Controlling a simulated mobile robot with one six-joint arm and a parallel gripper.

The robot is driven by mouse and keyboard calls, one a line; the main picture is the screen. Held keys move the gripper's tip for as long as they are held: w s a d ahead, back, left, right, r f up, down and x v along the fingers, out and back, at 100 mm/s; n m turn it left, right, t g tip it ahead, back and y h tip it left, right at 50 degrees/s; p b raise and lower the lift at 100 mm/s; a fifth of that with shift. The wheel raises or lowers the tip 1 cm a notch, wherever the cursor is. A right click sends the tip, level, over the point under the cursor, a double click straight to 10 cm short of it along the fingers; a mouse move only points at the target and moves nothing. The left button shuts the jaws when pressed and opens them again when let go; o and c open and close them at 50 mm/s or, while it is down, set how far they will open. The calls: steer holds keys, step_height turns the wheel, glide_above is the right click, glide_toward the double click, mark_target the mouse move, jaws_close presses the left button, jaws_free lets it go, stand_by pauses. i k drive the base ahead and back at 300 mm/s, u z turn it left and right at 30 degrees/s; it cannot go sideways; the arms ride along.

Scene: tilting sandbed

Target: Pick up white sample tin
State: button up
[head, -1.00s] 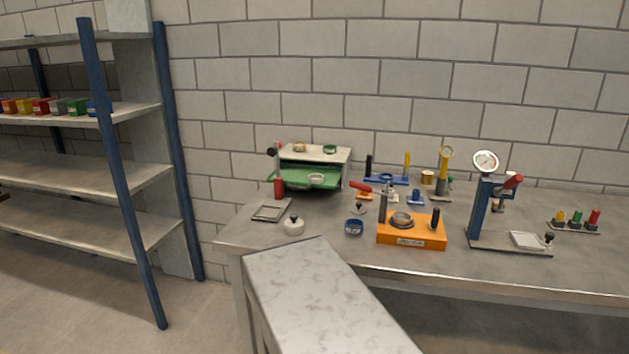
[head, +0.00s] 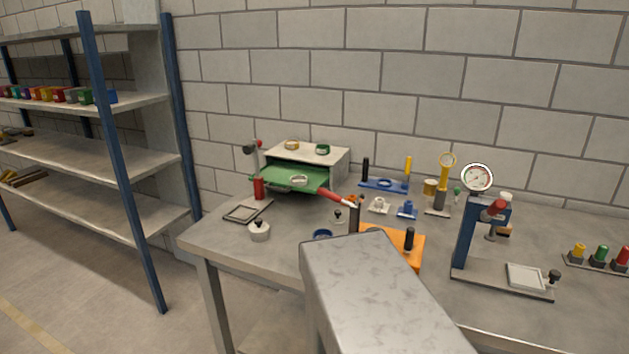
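A small white round tin (head: 299,181) sits on the green tray (head: 275,174) of the box-shaped apparatus at the back left of the bench. It looks like a shallow open ring. A second white round piece (head: 259,232), with a black knob on top, stands at the bench's front left. My gripper is not in view, so I cannot see whether it is open or shut.
A grey mottled shape close to the camera hides part of the fixture. Shelving (head: 120,115) stands left.

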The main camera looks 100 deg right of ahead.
mark_target(300, 180)
steer(key=u, duration=0.3)
steer(key=k, duration=0.35)
steer(key=z, duration=1.65)
steer(key=i, duration=1)
steer(key=z, duration=0.1)
steer(key=k, duration=0.5)
